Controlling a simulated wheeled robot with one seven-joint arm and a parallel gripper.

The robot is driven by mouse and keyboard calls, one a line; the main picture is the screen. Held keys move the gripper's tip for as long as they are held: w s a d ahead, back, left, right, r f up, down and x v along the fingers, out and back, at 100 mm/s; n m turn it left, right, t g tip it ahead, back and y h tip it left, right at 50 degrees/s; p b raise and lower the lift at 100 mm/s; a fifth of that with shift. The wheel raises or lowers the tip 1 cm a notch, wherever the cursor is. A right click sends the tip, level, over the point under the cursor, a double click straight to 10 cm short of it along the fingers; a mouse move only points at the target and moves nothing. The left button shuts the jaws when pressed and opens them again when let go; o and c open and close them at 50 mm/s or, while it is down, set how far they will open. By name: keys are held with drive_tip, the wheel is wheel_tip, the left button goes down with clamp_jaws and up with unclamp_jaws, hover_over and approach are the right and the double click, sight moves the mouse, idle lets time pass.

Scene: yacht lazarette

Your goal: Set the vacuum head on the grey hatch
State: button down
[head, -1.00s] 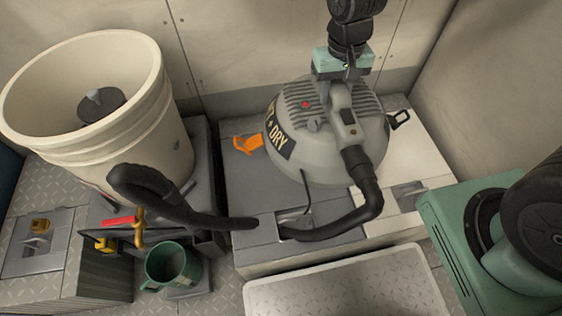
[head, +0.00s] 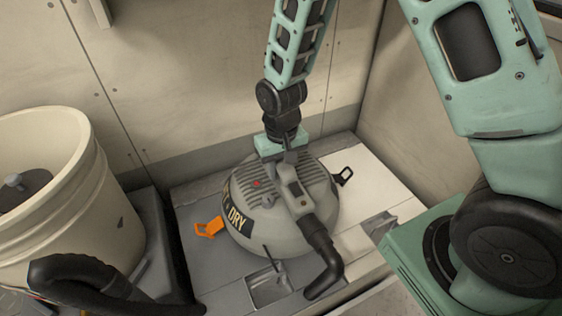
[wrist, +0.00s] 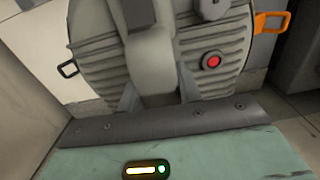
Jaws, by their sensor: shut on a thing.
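The vacuum head (head: 280,215) is a grey ribbed dome with a red button, a "DRY" label, an orange latch, a black latch and a short black hose. It sits upright over the grey hatch (head: 215,268) and partly over the white panel to its right. I cannot tell whether its underside touches the hatch. My gripper (head: 287,160) is above the dome, shut on its top handle. In the wrist view the fingers of my gripper (wrist: 160,97) flank the handle of the vacuum head (wrist: 100,55). The dome hides much of the hatch.
A cream bucket (head: 50,210) stands at the left, with a black hose (head: 85,288) in front of it. The white panel (head: 375,185) lies to the right of the grey hatch. Walls close in behind and at the right.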

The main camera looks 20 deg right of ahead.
drive_tip(key=shift+w+f, duration=0.1)
drive_tip(key=shift+f, duration=0.3)
drive_tip(key=c, duration=1)
unclamp_jaws()
drive_tip(key=shift+f, duration=0.15)
drive_tip(key=shift+o, duration=0.2)
wheel_tip(320, 180, up, 12)
drive_tip(key=p, duration=0.5)
drive_tip(key=s+a+r+n, duration=0.3)
drive_tip(key=s+r+n, duration=0.1)
drive_tip(key=s, duration=0.6)
drive_tip(key=s+a+r+n, duration=0.3)
drive_tip(key=s+r, duration=0.4)
drive_tip(key=s, duration=0.4)
drive_tip(key=shift+a+r+n+y, duration=0.3)
drive_tip(key=shift+a+n, duration=0.1)
drive_tip(key=shift+a, duration=0.25)
